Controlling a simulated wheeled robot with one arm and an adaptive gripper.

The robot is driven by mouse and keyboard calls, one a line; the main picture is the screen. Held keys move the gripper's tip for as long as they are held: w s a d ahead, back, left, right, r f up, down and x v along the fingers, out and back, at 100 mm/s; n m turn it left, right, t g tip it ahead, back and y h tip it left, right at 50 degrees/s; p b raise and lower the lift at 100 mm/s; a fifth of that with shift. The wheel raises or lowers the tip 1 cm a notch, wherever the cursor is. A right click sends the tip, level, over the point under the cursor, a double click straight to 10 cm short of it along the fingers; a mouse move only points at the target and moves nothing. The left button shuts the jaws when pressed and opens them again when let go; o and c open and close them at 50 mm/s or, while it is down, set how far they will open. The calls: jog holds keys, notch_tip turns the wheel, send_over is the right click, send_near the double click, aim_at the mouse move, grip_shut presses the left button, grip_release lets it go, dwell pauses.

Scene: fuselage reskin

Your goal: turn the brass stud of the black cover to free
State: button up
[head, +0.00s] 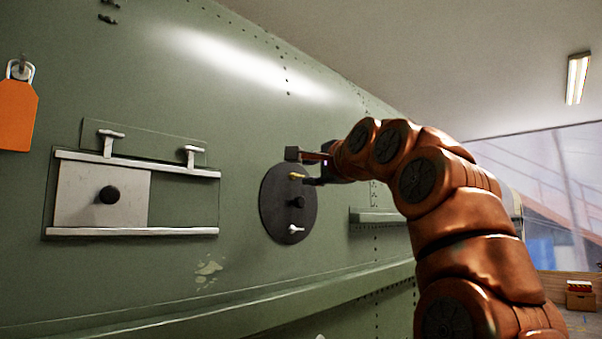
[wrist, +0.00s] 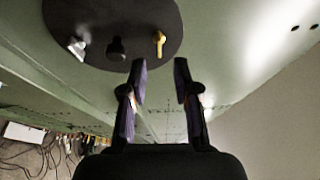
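The round black cover (head: 275,215) sits on the green fuselage skin; part of it shows at the top of the wrist view (wrist: 105,18). Its brass stud (head: 296,176) is near the cover's upper edge, with its lever roughly sideways in the head view. In the wrist view the brass stud (wrist: 160,42) lies just beyond my fingertips, in line with the gap between them. My gripper (head: 301,167) is open and empty; both fingers (wrist: 159,66) stand apart. I see no contact with the stud. A black knob (head: 297,202) and a silver stud (head: 294,230) sit lower on the cover.
Left of the cover, a pale sliding panel (head: 75,197) with a black knob sits between two rails, below two T-shaped handles (head: 108,142). An orange tag (head: 16,115) hangs farther left. A green ledge (head: 200,313) runs below; a short shelf (head: 380,215) projects at right.

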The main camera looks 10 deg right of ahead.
aim_at(298, 175)
jog(key=shift+w+a+p, duration=0.2)
jog(key=shift+w+p, duration=0.2)
jog(key=shift+w, duration=0.6)
jog(key=shift+w+a+p, duration=0.25)
jog(key=shift+w+p, duration=0.1)
jog(key=shift+w, duration=0.65)
jog(key=shift+w+a+p, duration=0.2)
jog(key=shift+w+p, duration=0.2)
jog(key=shift+w, duration=0.6)
jog(key=shift+c, duration=0.2)
grip_shut()
